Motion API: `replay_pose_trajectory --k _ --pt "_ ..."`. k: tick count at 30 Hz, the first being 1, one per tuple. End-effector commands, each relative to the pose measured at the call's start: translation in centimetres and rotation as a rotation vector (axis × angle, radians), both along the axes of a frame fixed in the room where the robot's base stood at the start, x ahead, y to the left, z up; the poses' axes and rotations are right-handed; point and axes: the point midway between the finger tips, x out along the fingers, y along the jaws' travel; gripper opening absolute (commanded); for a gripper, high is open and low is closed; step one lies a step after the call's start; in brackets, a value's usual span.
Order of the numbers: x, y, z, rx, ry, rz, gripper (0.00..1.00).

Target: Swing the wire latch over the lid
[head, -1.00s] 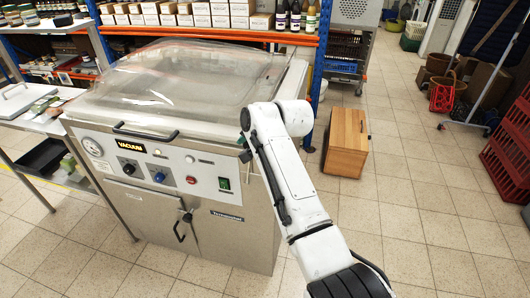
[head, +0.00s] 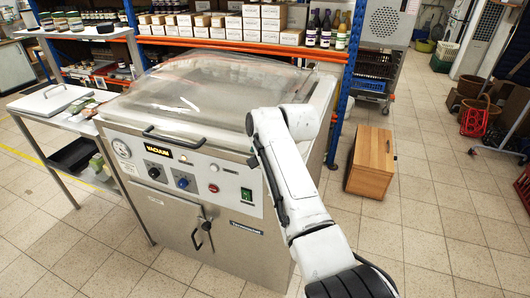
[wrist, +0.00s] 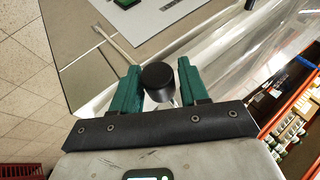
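The clear domed lid (head: 215,85) is down on a steel vacuum machine (head: 225,225). My gripper (head: 252,158) is at the machine's front right corner, small and partly hidden by my arm in the head view. In the wrist view, its green fingers (wrist: 158,82) stand apart on either side of a round black knob (wrist: 158,75). A thin shiny rod shows just below the knob. I cannot tell whether the fingers press on it. A pale thin bar (wrist: 116,43) runs beyond the fingertips. I cannot clearly make out a wire latch.
A steel side table (head: 62,122) stands left of the machine. Shelves with boxes and bottles (head: 250,38) are behind it. A wooden box (head: 372,160) is on the floor to the right.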

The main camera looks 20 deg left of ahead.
Motion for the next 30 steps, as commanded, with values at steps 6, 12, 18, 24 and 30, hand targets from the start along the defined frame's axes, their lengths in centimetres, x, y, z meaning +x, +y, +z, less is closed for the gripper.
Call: replay_pose_trajectory --k 6,12,18,24,30 --pt "-0.3 0.4 -0.3 0.001 0.003 0.006 0.59" --pt "-0.2 0.3 -0.2 -0.001 0.003 0.005 0.59" --pt "-0.2 0.1 0.1 0.0 0.001 0.004 0.59" --pt "-0.8 -0.6 1.3 0.0 0.0 0.004 0.59" --pt "-1.9 -1.9 3.4 0.002 -0.001 0.004 0.59"
